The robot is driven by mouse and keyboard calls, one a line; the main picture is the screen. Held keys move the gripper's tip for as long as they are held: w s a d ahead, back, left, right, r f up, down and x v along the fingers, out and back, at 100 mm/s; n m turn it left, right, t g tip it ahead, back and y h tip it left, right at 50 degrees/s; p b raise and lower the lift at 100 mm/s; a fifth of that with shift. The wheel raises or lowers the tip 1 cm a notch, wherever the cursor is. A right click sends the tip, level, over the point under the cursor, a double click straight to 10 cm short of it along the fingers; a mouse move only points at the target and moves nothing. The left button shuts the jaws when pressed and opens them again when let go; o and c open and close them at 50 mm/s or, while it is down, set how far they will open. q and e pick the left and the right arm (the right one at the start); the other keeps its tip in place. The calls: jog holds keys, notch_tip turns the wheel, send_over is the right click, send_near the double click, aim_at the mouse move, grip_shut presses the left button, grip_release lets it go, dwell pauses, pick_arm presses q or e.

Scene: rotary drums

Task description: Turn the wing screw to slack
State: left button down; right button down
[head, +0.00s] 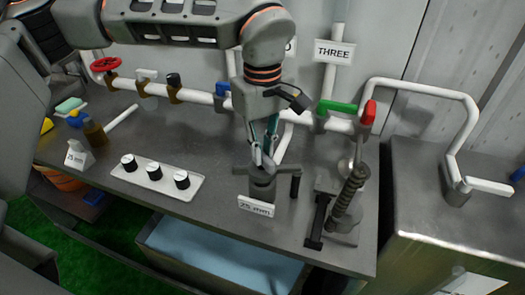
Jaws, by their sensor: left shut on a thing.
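My left gripper (262,155) comes down from above, fingers pointing down, onto the top of a dark grey clamp-like fixture (263,187) near the front edge of the bench. The fingers are shut on the small wing screw at the fixture's top. The screw is mostly hidden between the fingertips, so its angle cannot be told. A label reading 25 mm (256,206) stands at the fixture's front, and a short dark lever (295,184) sticks out at its right. My right gripper is not in view.
A spring-wound post (350,195) stands close on the right. A white plate with three black knobs (156,178) lies to the left. Behind runs a white pipe (196,97) with several valves, including a green handle (338,106). A blue-lined bin (215,255) is below the bench.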

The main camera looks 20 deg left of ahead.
pick_arm(q)
jog(key=n+b, duration=0.1)
jog(key=n, duration=0.4)
jog(key=shift+n, duration=0.3)
jog(key=n+b, duration=0.1)
jog(key=n, duration=0.5)
jog(key=n+b, duration=0.1)
jog(key=n, duration=0.4)
jog(key=shift+n, duration=0.4)
jog(key=shift+n+b, duration=0.5)
jog(key=shift+n, duration=1.8)
jog(key=c, duration=2.1)
grip_release()
jog(key=shift+r, duration=0.1)
